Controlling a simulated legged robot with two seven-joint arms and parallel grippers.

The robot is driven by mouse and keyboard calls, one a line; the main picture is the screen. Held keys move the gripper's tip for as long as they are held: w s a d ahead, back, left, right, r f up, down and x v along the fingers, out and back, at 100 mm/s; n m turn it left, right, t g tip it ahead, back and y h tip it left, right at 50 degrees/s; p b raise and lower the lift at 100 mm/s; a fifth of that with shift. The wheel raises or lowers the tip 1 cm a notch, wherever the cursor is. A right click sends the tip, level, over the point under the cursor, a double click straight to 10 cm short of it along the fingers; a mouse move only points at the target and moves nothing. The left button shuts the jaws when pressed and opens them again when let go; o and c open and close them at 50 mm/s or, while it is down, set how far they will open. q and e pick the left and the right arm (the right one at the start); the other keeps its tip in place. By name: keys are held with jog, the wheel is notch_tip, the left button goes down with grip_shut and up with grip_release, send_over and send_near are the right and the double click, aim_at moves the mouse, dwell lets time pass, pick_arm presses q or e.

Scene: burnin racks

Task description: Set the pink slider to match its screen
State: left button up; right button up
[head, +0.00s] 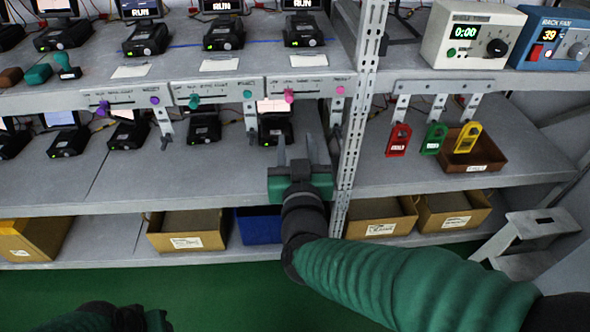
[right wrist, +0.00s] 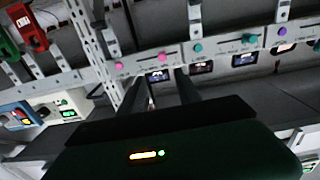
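The pink slider knob (head: 289,96) sits on the left part of a grey panel (head: 312,92) under the upper shelf's front edge. A round pink button (head: 340,90) is at the panel's right end. A pale, partly hidden screen (head: 271,105) glows behind and below the knob; its reading is not legible. My right gripper (head: 297,150) is open and empty, below the panel with fingers pointing toward it, apart from the knob. The right wrist view, upside down, shows the knob (right wrist: 162,57) beyond the fingers (right wrist: 161,78). My left gripper (head: 135,318) is low at the bottom edge, its fingers unclear.
Panels with a teal slider (head: 194,101) and a purple slider (head: 103,106) are to the left. A perforated post (head: 355,130) stands close right of my right gripper. Black units with RUN screens (head: 222,32) line the upper shelf. Hanging tags (head: 398,140) are at right.

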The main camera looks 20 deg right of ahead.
pick_arm(q)
jog(key=b+x, duration=0.2)
jog(key=x, duration=0.1)
jog(key=shift+s+f, duration=0.25)
jog(key=shift+s, duration=0.1)
pick_arm(e)
jog(key=shift+s+a+r, duration=0.1)
jog(key=shift+s+a, duration=0.3)
jog(key=shift+s, duration=0.3)
